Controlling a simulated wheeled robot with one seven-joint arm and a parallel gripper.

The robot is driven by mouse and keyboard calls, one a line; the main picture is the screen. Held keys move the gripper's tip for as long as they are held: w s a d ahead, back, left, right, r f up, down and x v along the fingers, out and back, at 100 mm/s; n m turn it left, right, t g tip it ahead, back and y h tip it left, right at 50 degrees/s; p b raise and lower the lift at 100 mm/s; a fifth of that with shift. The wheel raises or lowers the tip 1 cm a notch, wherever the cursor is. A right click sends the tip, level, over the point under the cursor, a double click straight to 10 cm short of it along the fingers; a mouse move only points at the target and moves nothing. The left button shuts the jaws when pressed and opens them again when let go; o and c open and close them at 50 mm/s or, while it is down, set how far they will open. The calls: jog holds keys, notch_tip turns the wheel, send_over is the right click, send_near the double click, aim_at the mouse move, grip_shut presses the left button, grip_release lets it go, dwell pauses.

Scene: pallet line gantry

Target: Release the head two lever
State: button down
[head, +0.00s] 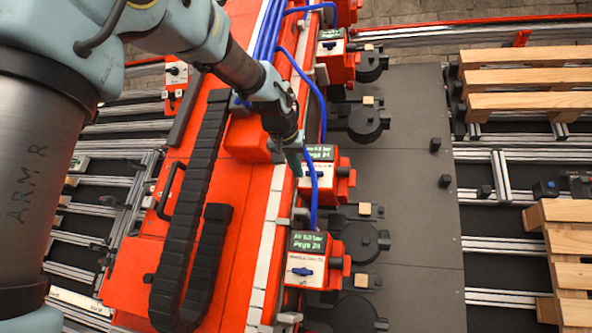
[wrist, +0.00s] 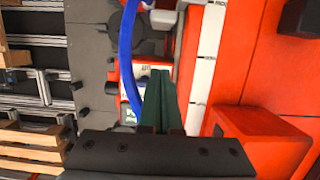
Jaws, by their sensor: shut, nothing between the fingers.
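My gripper (head: 294,168) is shut and empty. It points down beside a red head unit (head: 343,178) with a lit green display (head: 320,152) and a white front plate, in the middle of the row. The gripper and a blue hose cover part of that plate, and its lever cannot be made out clearly. In the wrist view the dark green fingers (wrist: 160,85) lie over the unit's white plate (wrist: 129,89); contact cannot be told. A nearer unit (head: 337,270) shows a blue lever (head: 302,271) lying roughly level. I cannot read which unit is head two.
Blue hoses (head: 314,200) run down beside the units, close to my gripper. A black cable chain (head: 185,200) lies on the red gantry beam (head: 243,215). Another unit (head: 336,66) stands farther back. Wooden pallets (head: 568,235) are at the right. The dark plate (head: 425,215) right of the units is mostly open.

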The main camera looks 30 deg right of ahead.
jog(key=p, duration=0.2)
send_over(300, 211)
jog(key=w+d, duration=0.2)
jog(key=f, duration=0.4)
jog(key=shift+s+a+f, duration=0.1)
jog(key=shift+a+f, duration=0.1)
jog(key=shift+f, duration=0.15)
jog(key=shift+s+a+f, duration=0.25)
jog(key=shift+f, duration=0.35)
jog(key=shift+s+a+f, duration=0.25)
jog(key=shift+f, duration=0.3)
jog(key=shift+s+a+f, duration=0.25)
jog(key=shift+f, duration=0.35)
jog(key=shift+f, duration=0.15)
jog(key=shift+s+a+f+b, duration=0.1)
jog(key=shift+b, duration=0.9)
